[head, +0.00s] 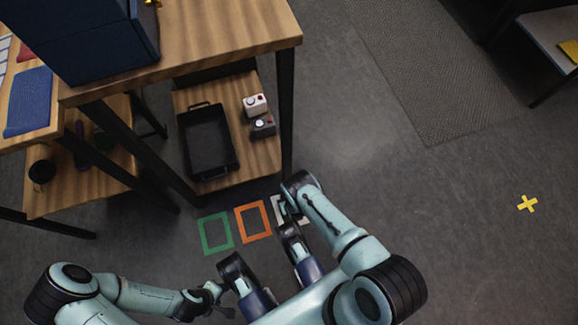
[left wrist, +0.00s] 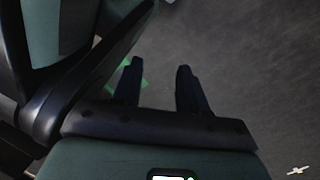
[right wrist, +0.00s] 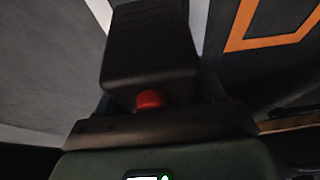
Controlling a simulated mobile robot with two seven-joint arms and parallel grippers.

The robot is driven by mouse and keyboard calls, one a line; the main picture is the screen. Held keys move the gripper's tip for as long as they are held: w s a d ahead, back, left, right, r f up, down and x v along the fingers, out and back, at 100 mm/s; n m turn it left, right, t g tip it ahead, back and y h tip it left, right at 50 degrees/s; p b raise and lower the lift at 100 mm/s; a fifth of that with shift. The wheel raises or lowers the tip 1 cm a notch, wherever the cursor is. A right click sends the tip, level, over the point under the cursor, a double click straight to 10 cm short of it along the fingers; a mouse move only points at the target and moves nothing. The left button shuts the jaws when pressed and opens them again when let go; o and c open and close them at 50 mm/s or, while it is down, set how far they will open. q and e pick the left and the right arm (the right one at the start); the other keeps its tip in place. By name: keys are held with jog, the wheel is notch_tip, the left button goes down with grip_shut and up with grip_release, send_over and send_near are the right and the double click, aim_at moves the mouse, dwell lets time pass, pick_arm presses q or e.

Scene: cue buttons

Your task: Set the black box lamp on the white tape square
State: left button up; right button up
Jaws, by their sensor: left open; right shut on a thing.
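My right gripper (right wrist: 152,75) is shut on a black box lamp (right wrist: 150,45) with a red button, which fills the middle of the right wrist view. White tape of the white square (right wrist: 28,137) shows beside and beyond the box. Whether the box touches the floor, I cannot tell. In the head view, my right arm largely covers the white square (head: 277,211), and the held box is not clearly visible there. My left gripper (left wrist: 157,75) is open and empty above the floor, with some green tape behind one finger.
An orange tape square (head: 253,222) and a green one (head: 216,233) lie left of the white square. A lower shelf holds a black tray (head: 208,142), a white box lamp (head: 255,105) and a grey one (head: 263,126). A table leg (head: 286,120) stands close behind the white square.

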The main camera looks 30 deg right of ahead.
notch_tip(320, 180, down, 3)
jog(key=shift+f+b, duration=0.15)
jog(key=shift+b, duration=0.7)
pick_arm(q)
jog(key=shift+g, duration=0.6)
jog(key=s, duration=0.1)
jog(key=s+f, duration=0.1)
jog(key=s, duration=0.1)
jog(key=shift+s+a+f, duration=0.2)
jog(key=shift+s+f, duration=0.1)
jog(key=shift+f, duration=0.05)
pick_arm(e)
jog(key=shift+f, duration=0.15)
jog(key=shift+f, duration=0.1)
jog(key=o, duration=1.5)
jog(key=shift+f, duration=0.1)
jog(key=shift+c, duration=0.2)
jog(key=shift+s+r, duration=0.2)
jog(key=shift+r, duration=0.25)
pick_arm(q)
jog(key=w+d+r+t+p, duration=0.1)
jog(key=w+r+t+p, duration=0.3)
jog(key=w, duration=0.8)
notch_tip(320, 180, up, 4)
jog(key=shift+d+r+m+p, duration=0.25)
jog(key=shift+d+m+p, duration=0.05)
jog(key=shift+p, duration=0.75)
pick_arm(e)
jog(key=v, duration=1.1)
jog(key=shift+r, duration=0.25)
